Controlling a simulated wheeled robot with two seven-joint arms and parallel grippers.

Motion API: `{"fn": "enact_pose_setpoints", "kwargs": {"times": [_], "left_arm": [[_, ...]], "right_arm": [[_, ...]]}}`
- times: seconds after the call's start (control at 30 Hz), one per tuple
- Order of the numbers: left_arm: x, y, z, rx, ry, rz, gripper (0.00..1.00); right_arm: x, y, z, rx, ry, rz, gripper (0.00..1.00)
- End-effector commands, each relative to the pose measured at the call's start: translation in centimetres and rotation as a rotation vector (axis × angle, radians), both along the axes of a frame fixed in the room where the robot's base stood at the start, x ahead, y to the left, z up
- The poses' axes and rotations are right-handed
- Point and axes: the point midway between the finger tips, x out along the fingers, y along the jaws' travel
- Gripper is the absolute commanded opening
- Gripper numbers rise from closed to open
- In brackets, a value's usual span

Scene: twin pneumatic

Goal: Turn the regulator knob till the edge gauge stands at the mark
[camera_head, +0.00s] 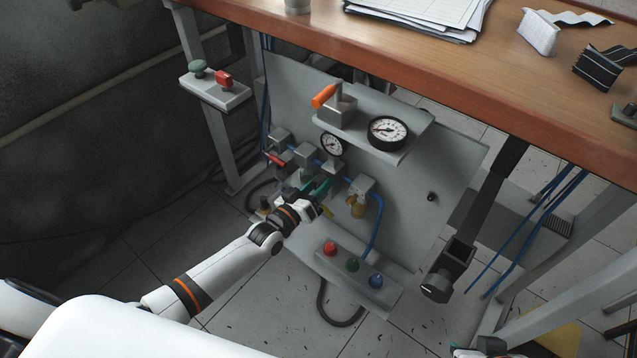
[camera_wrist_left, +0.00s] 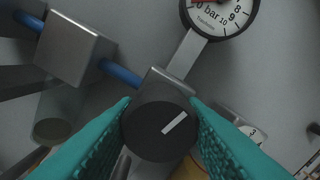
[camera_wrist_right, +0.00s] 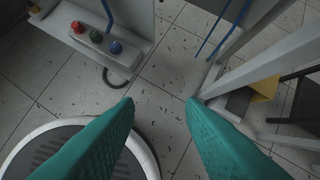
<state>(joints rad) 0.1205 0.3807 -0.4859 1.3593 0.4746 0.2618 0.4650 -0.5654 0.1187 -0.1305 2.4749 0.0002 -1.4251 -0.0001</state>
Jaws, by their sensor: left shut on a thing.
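The regulator knob (camera_wrist_left: 158,131) is round and black with a white line, seen end-on in the left wrist view; the line slants up to the right. My left gripper (camera_head: 318,188) is shut on it, a teal finger on each side. In the head view the hand hides the knob. A small round gauge (camera_head: 331,145) is on the panel above the hand; part of its dial (camera_wrist_left: 219,14), marked bar, shows in the left wrist view. A larger white-faced gauge (camera_head: 388,132) sits on a shelf; its exact reading is too small to tell. My right gripper (camera_wrist_right: 160,102) is open and empty above the floor.
The grey panel (camera_head: 440,150) is under the wooden table (camera_head: 400,65). An orange-handled valve (camera_head: 325,96) stands beside the large gauge. A brass-coloured part (camera_head: 356,206) is close right of the left hand. A button box (camera_head: 345,266) is below. Blue hoses run around the panel.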

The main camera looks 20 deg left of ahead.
Motion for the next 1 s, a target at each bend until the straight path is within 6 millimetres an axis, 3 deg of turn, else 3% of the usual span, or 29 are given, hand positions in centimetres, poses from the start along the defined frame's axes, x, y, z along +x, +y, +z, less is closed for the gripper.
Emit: {"fn": "enact_pose_setpoints", "kwargs": {"times": [0.17,1.0], "left_arm": [[0.0,0.0,0.1,0.157,-0.054,0.002,0.14],[0.0,0.0,0.0,0.908,-0.328,0.0,0.14]], "right_arm": [[-3.3,-1.0,-0.3,-0.034,0.169,-0.014,0.36],[-3.0,-0.9,1.4,-0.032,0.159,-0.012,0.36]]}}
